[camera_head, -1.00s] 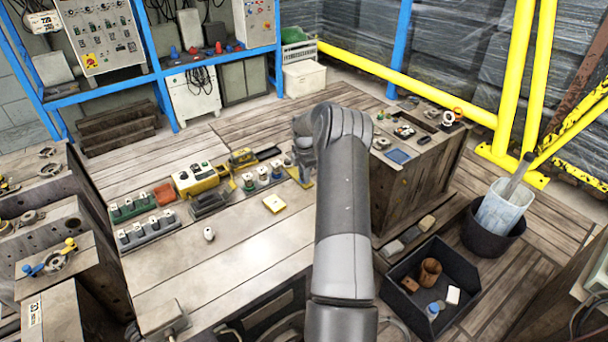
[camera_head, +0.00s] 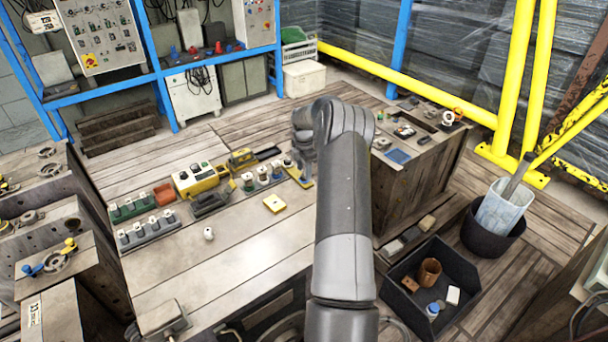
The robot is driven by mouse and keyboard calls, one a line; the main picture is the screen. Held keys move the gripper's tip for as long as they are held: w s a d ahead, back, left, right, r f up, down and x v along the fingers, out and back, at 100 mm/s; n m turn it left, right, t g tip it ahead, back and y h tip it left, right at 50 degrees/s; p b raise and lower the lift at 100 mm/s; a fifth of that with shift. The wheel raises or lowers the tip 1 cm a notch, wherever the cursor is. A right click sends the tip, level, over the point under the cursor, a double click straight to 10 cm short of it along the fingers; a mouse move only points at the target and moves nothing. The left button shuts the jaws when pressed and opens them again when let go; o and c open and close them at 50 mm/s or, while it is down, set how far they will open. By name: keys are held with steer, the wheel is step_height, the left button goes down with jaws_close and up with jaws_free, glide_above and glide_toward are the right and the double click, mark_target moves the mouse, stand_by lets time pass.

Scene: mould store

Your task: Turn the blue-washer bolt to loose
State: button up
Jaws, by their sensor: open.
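My gripper (camera_head: 303,162) is at the far end of my grey arm, low over the back right of the wooden bench (camera_head: 240,262). The arm hides most of it, and its fingertips are hard to make out. I cannot see the gripper touching anything.
A yellow and white box (camera_head: 196,180), a green strip (camera_head: 132,208) and a grey strip (camera_head: 146,232) of white-topped pieces stand on the bench. A black crate (camera_head: 462,265) is on the floor at right.

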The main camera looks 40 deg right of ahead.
step_height(320, 180, up, 8)
steer(key=shift+a, duration=0.1)
stand_by(0.6)
